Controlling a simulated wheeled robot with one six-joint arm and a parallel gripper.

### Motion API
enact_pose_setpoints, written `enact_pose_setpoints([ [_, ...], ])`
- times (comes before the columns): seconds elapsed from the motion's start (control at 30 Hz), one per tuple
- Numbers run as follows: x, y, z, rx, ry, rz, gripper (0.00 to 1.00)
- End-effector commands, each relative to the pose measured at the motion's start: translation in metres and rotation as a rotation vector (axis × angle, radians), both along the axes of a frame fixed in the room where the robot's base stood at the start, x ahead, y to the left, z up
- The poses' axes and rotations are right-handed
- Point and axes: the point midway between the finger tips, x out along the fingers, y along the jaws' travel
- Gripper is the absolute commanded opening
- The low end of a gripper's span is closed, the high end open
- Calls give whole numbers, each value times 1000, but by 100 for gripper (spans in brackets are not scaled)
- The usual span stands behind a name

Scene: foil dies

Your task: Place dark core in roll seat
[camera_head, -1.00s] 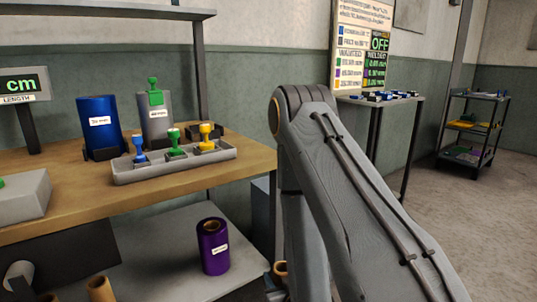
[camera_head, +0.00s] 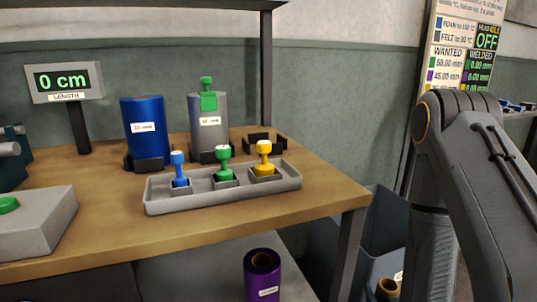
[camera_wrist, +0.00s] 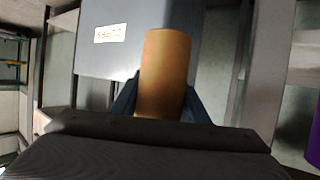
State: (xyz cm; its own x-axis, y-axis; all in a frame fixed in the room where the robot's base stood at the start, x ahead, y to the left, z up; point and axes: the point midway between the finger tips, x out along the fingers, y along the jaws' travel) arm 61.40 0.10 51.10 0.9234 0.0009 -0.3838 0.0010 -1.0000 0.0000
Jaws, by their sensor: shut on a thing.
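My gripper (camera_wrist: 158,108) is shut on a brown tube-shaped core (camera_wrist: 164,70) in the wrist view, with a dark finger on each side of it. A low dark seat (camera_head: 263,142) stands empty at the back right of the wooden bench, behind the tray. Similar dark seats hold a blue roll (camera_head: 143,128) and a grey roll (camera_head: 209,132) with a green stamp-like piece (camera_head: 207,95) at its top.
A grey tray (camera_head: 223,198) with blue, green and yellow handled pieces lies along the bench (camera_head: 110,225). A purple roll (camera_head: 262,280) is below the bench. A labelled grey bin (camera_wrist: 125,50) is beyond the held core.

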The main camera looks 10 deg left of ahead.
Motion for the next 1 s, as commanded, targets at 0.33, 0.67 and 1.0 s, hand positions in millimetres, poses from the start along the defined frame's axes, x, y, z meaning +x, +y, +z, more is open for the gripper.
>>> enact_pose_setpoints([
  [0.33, -21, -1, 76, 0, 0, -1, 18],
  [0.67, -41, -1, 148, 0, 0, -1, 18],
  [1.0, -62, -1, 222, 0, 0, -1, 18],
])
